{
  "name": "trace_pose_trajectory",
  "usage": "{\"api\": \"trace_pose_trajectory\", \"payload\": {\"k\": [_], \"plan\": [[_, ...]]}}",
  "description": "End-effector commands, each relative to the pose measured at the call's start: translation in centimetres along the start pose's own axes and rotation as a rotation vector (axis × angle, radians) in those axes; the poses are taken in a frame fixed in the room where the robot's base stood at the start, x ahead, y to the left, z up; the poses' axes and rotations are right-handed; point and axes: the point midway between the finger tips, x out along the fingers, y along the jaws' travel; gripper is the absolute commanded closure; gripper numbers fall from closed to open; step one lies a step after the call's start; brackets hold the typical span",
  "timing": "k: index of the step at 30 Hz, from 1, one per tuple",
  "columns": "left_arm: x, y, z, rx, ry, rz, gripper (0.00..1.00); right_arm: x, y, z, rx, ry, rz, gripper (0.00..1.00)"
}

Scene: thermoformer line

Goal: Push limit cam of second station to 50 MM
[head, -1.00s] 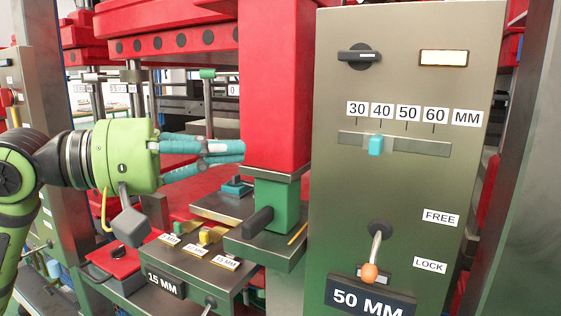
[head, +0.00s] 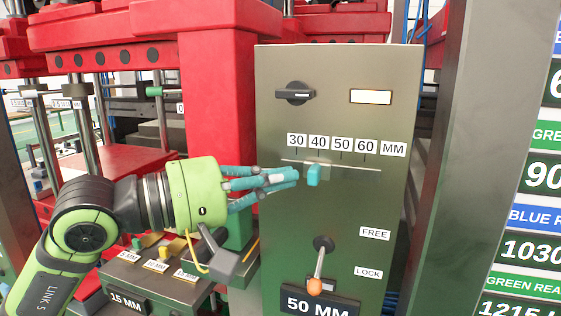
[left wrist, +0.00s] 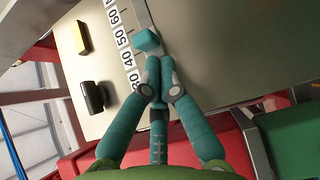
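The limit cam is a small turquoise block (head: 314,176) on a horizontal rail (head: 355,166) of a grey-green panel. It sits just under the 40 mark of a scale reading 30, 40, 50, 60 MM. In the left wrist view the cam (left wrist: 148,40) is just beyond my fingertips. My left gripper (head: 296,176) has its turquoise fingers together and nothing between them. Its tips are at the left side of the cam, very close; I cannot tell whether they touch. The left gripper also shows in the left wrist view (left wrist: 160,75). My right gripper is not in view.
Below the rail, a lever with an orange knob (head: 315,286) points down, beside FREE and LOCK labels. A 50 MM plate (head: 318,304) is under it. A black rotary knob (head: 295,93) is above. A red press column (head: 217,100) stands left of the panel.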

Motion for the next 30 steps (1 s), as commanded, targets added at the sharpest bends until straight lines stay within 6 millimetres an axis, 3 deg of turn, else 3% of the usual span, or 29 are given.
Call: {"api": "trace_pose_trajectory", "payload": {"k": [10, 21, 30], "plan": [[0.4, -0.1, 0.4, -0.002, 0.001, -0.001, 1.00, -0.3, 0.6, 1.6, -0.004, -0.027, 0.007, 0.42], [2.4, -0.2, 2.5, 0.002, -0.001, 0.001, 1.00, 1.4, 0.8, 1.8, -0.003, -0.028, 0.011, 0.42], [2.5, -0.1, 2.5, -0.001, 0.000, -0.001, 1.00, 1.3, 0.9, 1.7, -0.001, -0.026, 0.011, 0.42]]}}
